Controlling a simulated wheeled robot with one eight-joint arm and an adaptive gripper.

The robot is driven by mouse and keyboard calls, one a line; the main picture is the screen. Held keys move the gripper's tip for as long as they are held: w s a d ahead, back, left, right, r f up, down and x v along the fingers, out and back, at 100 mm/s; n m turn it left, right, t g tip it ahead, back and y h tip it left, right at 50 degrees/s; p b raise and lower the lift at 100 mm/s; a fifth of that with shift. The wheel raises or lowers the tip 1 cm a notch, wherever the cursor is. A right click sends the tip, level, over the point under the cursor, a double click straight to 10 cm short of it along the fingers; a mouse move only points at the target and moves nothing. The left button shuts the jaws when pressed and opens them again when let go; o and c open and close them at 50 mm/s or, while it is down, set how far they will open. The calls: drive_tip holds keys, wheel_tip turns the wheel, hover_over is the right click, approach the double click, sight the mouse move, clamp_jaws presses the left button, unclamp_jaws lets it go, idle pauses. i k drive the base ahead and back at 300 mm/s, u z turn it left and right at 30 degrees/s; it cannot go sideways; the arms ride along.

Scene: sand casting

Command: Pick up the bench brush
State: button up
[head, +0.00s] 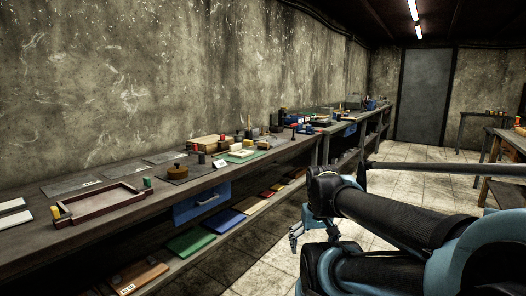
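I cannot make out the bench brush for certain; the things on the long workbench (110,220) are small and dark. My gripper (294,240) hangs low in front of the bench, fingers down, out over the floor and apart from everything on the bench top. Its fingers are too small and dark to tell whether they are open or shut. I see nothing held in it. My arm hides part of the floor and the right side of the view.
On the bench are a wooden frame (100,205), a round brown piece (177,171) and several small blocks. A blue drawer (201,203) sits under the top, above a lower shelf with coloured boards (190,242). Tiled floor (400,158) is open before the far door (425,95).

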sight(265, 146)
drive_tip(key=u, duration=0.25)
drive_tip(key=k, duration=0.3)
drive_tip(key=z, duration=0.7)
drive_tip(key=i, duration=1.6)
drive_tip(key=u, duration=0.45)
